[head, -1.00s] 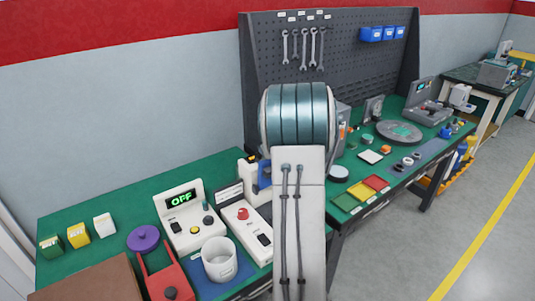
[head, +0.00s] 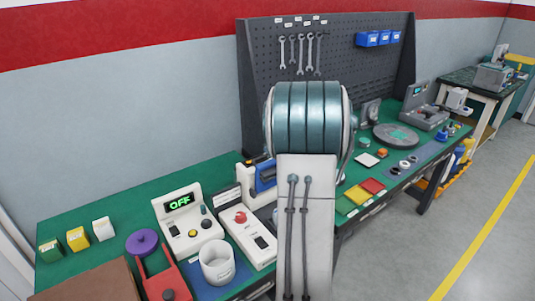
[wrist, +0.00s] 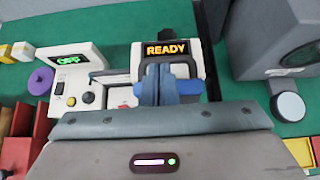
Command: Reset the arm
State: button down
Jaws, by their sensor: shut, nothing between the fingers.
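My arm (head: 306,215) stands upright in the middle of the head view, with its rounded teal joint at the top. It hides my gripper there. In the wrist view my gripper (wrist: 160,72) shows as two blue-grey fingers close together, shut and empty. They overlap the white and blue device with a lit READY display (wrist: 167,49); I cannot tell whether they touch it. The same device (head: 262,176) shows partly at the left of my arm in the head view.
A white box with an OFF display (head: 183,218), a white cup (head: 217,262) and a purple disc (head: 141,243) stand on the green bench (head: 110,206) to the left. A pegboard (head: 262,65) with wrenches rises behind. Coloured squares and a grey round plate (head: 397,136) lie on the right.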

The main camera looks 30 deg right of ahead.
notch_tip(320, 180, up, 7)
jog(key=s, duration=0.1)
jog(key=shift+s, duration=0.4)
